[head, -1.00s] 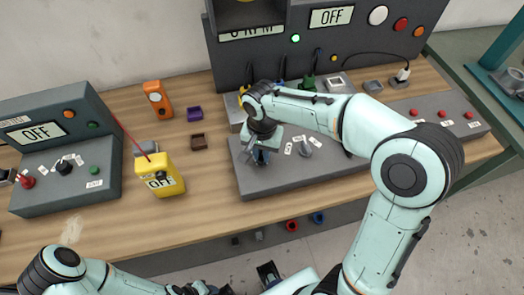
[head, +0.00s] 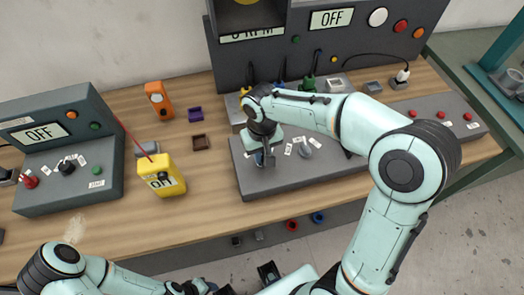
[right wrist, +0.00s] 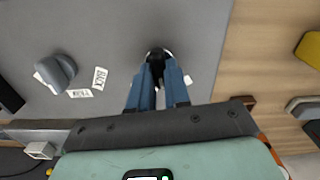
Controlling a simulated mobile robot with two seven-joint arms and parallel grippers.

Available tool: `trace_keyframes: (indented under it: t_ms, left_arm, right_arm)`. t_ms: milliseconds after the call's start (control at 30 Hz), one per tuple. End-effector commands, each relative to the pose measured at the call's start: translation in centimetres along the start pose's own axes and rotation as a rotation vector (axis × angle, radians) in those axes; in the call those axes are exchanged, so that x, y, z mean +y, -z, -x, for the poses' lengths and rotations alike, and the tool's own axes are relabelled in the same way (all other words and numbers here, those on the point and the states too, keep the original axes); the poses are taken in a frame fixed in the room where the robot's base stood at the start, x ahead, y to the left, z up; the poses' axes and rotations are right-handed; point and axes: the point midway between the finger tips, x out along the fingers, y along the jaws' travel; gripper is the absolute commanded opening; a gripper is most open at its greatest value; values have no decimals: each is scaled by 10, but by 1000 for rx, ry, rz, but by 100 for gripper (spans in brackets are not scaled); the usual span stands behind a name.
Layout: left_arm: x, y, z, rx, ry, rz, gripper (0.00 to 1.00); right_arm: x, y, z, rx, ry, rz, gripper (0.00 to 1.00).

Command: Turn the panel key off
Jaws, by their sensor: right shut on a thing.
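The grey control panel (head: 330,165) lies on the workbench; its top also fills much of the right wrist view (right wrist: 110,25). My right gripper (head: 263,160) is over the left part of this panel. In the right wrist view, its blue fingers (right wrist: 158,72) are closed around the small dark key (right wrist: 155,53), which has a pale ring at its base. The fingers hide most of the key. A small white label lies beside it. My left gripper (head: 195,288) is cut off at the bottom edge, its fingers unclear.
A grey knob (head: 305,151) with white labels stands right of the key. Behind is a dark cabinet (head: 350,45) with an "OFF" display. A yellow meter (head: 162,176), an orange device (head: 158,100) and another control box (head: 70,150) stand left.

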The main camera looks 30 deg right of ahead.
Motion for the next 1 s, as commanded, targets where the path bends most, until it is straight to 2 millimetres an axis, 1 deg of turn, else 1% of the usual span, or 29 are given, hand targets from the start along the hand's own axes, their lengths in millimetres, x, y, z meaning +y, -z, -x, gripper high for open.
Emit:
trace_keyframes:
  t_ms: [200,500,700,1000]
  left_arm:
    - [2,1,4,2,-1,-1,43]
    - [3,2,7,4,-1,-1,43]
    - [4,3,8,4,-2,-2,43]
    - [4,3,8,4,-2,-2,43]
  right_arm:
    - [-1,0,1,1,0,180,0]
    - [-1,0,1,1,-1,348,0]
    - [-1,0,1,1,-1,401,0]
    - [-1,0,1,2,-1,419,0]
